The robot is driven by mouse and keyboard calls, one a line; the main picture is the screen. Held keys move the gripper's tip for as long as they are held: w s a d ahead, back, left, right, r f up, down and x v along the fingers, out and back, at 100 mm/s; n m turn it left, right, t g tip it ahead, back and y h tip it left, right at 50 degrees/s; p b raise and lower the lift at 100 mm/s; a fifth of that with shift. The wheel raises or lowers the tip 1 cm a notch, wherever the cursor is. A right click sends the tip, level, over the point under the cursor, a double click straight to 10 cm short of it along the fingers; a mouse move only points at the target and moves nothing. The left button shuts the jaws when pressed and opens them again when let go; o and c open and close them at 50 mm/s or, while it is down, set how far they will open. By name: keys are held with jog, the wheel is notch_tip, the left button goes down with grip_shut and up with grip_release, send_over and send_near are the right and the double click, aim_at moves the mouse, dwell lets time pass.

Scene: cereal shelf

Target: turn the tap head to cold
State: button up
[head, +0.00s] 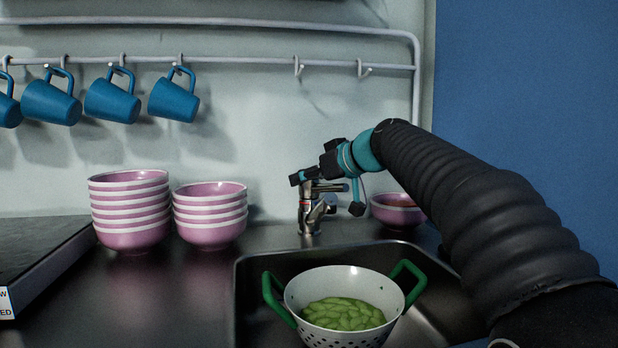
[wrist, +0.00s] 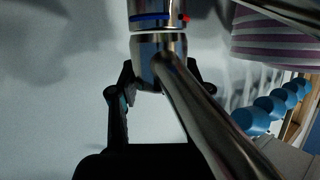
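The chrome tap (head: 309,212) stands at the back edge of the sink in the head view. The wrist view shows its chrome body (wrist: 160,48) close up, with a blue band and a red mark near the top and a long chrome bar slanting down to the right. My gripper (head: 326,194) is at the top of the tap, its dark fingers apart. In the wrist view my gripper (wrist: 160,76) has one finger on each side of the chrome body. The body hides part of the space between them, and I cannot tell whether either finger touches.
A white colander (head: 347,279) with green handles and green pods sits in the sink (head: 249,285). Two stacks of pink bowls (head: 130,212) stand left of the tap. Another pink bowl (head: 397,214) is to its right. Blue mugs (head: 112,98) hang from the rail above.

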grip_shut()
jog(key=shift+w+f+n+g+y, duration=0.1)
jog(key=shift+f+n+g+y, duration=0.05)
jog(key=shift+n+g+y, duration=0.85)
jog(key=shift+n+g, duration=0.5)
jog(key=o, duration=1.3)
grip_release()
jog(key=v, duration=1.2)
